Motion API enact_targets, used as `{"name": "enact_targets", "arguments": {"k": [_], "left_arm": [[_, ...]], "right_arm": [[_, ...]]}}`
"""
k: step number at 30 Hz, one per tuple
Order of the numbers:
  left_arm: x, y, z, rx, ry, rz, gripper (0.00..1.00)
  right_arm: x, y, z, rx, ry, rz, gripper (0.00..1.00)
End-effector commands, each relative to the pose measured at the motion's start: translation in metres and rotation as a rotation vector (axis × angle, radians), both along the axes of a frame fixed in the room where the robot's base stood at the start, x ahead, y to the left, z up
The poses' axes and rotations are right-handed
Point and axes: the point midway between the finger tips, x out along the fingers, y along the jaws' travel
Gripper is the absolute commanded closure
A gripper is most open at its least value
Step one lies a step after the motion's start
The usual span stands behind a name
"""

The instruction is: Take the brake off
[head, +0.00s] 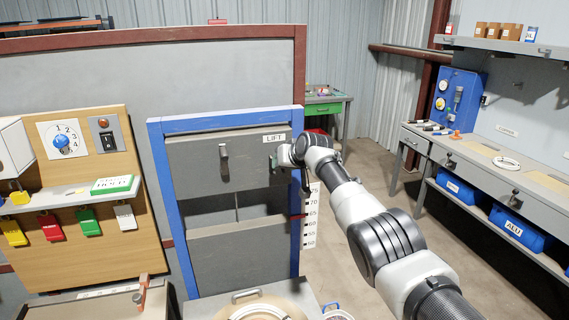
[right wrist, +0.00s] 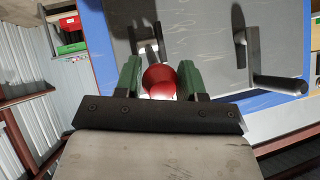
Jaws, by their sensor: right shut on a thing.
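The lift is a blue frame (head: 157,200) with grey panels (head: 205,165) and a LIFT label at its upper right. My right gripper (head: 274,161) reaches the right side of the upper panel, below that label. In the right wrist view its green fingers are shut on a red ball knob (right wrist: 159,78). The knob sits on a metal lever (right wrist: 151,48) that comes from the panel. In the head view the lever and knob are hidden by my gripper. My left gripper is not in view.
A bar handle (head: 223,152) juts from the panel and shows large in the right wrist view (right wrist: 278,83). A numbered scale (head: 311,215) hangs at the lift's right. A wooden board (head: 90,255) with coloured tags stands left. A grey workbench (head: 480,165) is right; open floor lies between.

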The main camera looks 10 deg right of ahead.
Motion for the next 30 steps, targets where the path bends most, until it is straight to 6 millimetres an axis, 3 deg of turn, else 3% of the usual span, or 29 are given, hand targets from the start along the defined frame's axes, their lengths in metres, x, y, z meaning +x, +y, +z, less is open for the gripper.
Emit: {"name": "enact_targets", "arguments": {"k": [16,17,21,30], "left_arm": [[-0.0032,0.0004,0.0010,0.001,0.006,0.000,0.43],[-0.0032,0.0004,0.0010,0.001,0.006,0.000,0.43],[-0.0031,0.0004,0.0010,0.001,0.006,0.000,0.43],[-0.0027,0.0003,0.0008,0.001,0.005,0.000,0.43]], "right_arm": [[0.0005,-0.0001,0.0039,-0.001,0.009,0.000,1.00],[0.0006,0.0000,0.0040,-0.001,0.009,0.000,0.57],[0.0004,-0.0001,0.0034,-0.001,0.010,0.000,0.36],[0.0001,-0.0003,0.0021,0.000,0.013,0.000,0.36]]}}
